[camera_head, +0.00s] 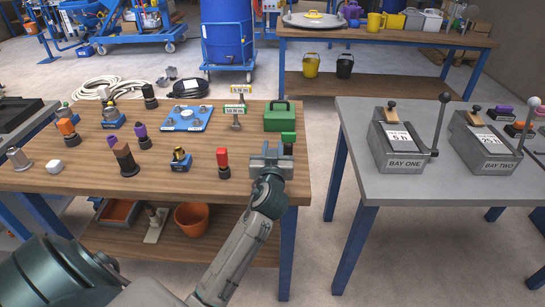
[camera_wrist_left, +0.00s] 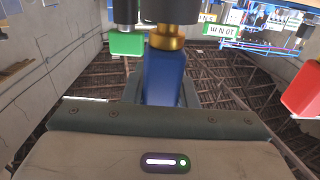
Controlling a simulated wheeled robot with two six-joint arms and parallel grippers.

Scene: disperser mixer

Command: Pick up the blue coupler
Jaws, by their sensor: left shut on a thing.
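My left gripper (camera_head: 271,152) is over the right front part of the wooden table (camera_head: 75,183). In the left wrist view the blue coupler (camera_wrist_left: 165,78), a blue block with a gold collar and a dark body, sits between the gripper's fingers (camera_wrist_left: 162,95). The gripper is shut on its blue part. In the head view the gripper hides the coupler, and I cannot tell whether it is off the table. My right gripper is not in view.
A green-topped coupler (camera_head: 288,138) stands close beside the gripper, and a red-topped one (camera_head: 222,157) stands to its left. A green case (camera_head: 288,116) is behind. A grey table (camera_head: 380,192) with bay fixtures (camera_head: 405,150) stands to the right, across a gap.

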